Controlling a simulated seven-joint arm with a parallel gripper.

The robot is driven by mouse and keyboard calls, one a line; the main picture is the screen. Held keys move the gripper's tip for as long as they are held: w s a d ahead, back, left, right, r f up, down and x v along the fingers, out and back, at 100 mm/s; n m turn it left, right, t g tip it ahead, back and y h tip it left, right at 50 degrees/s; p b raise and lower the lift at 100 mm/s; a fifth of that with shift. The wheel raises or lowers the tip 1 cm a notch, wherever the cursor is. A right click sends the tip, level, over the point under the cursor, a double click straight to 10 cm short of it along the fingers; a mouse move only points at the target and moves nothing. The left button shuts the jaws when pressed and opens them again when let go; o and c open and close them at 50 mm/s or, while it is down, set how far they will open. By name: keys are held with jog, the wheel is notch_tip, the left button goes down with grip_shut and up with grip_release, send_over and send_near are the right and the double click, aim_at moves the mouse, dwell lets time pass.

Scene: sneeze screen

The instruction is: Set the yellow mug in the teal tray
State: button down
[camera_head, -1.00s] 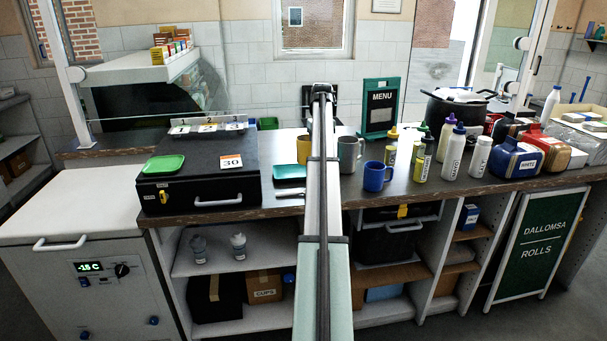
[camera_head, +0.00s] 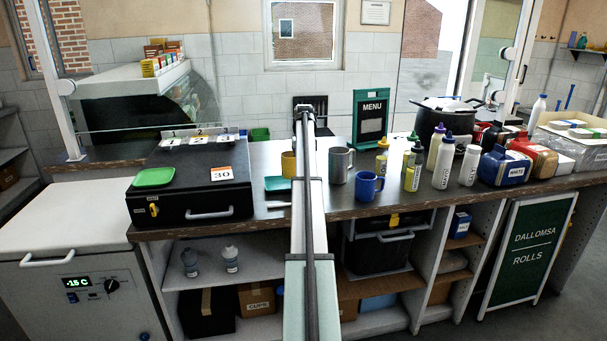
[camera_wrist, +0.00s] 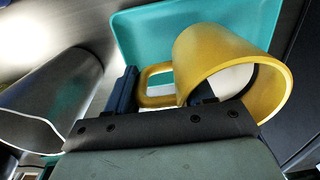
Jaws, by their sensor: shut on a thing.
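The yellow mug (camera_head: 288,164) is just left of my arm in the head view, partly covered by the arm. In the wrist view the yellow mug (camera_wrist: 235,62) looks tilted, with its mouth toward the camera and its handle to the left. My gripper (camera_wrist: 168,88) is shut on it; one dark blue finger shows left of the handle, the other is mostly hidden by the mug. The teal tray (camera_wrist: 140,35) lies behind the mug in the wrist view. The tray (camera_head: 277,184) also shows in the head view, flat on the counter. I cannot tell whether the mug touches it.
A grey metal mug (camera_wrist: 50,95) stands close left of my gripper in the wrist view. In the head view the grey mug (camera_head: 340,164) and a blue mug (camera_head: 367,187) stand right of my arm. A black case (camera_head: 190,190) stands left of the tray. Several bottles stand further right.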

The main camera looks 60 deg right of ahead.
jog(key=shift+f, duration=1.95)
jog(key=shift+c, duration=2.1)
grip_release()
jog(key=shift+f, duration=0.1)
notch_tip(320, 180, up, 12)
jog(key=shift+r, duration=0.1)
